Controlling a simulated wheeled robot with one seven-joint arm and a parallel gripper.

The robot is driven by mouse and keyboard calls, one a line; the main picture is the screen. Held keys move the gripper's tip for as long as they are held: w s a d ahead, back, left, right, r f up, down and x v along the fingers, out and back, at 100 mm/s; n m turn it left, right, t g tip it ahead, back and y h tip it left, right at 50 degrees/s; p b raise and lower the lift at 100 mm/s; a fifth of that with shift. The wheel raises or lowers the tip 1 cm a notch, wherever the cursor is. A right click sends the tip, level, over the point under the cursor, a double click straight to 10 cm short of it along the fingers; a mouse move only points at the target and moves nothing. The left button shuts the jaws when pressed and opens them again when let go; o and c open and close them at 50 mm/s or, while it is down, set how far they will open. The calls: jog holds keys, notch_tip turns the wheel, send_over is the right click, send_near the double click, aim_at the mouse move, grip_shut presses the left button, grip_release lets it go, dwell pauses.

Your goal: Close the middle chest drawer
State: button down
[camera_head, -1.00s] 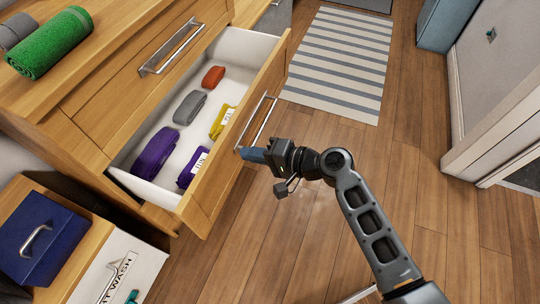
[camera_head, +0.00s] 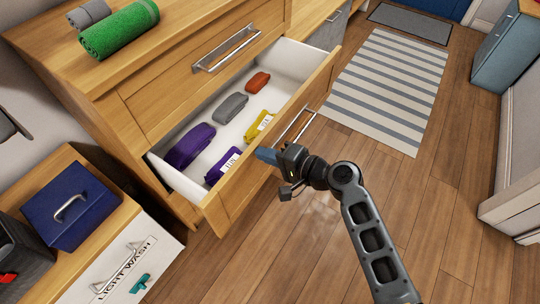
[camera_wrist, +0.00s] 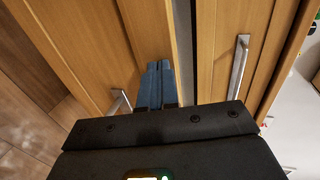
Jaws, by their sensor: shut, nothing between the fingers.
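The middle chest drawer (camera_head: 262,158) is pulled out below a shut upper drawer. Its wooden front and metal handle (camera_head: 296,127) face the floor side. Rolled purple, grey, orange and yellow cloths lie in its white interior. My gripper (camera_head: 266,155) is at the outer face of the drawer front, just left of and below the handle. Its blue fingers are together with nothing between them. In the wrist view the fingers (camera_wrist: 155,84) point at the wooden front, with the handle (camera_wrist: 120,104) to their left. Whether the tips touch the wood is hard to tell.
A green rolled towel (camera_head: 118,27) lies on the chest top. A low wooden cabinet (camera_head: 140,210) with a blue box (camera_head: 75,205) stands at the lower left. A striped rug (camera_head: 390,85) lies beyond the drawer. The wooden floor at right is clear.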

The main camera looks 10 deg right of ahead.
jog(key=w+a+b, duration=0.7)
jog(key=w+a, duration=0.8)
jog(key=shift+w+a+r, duration=0.15)
jog(key=shift+w+a, duration=0.25)
jog(key=shift+r, duration=0.1)
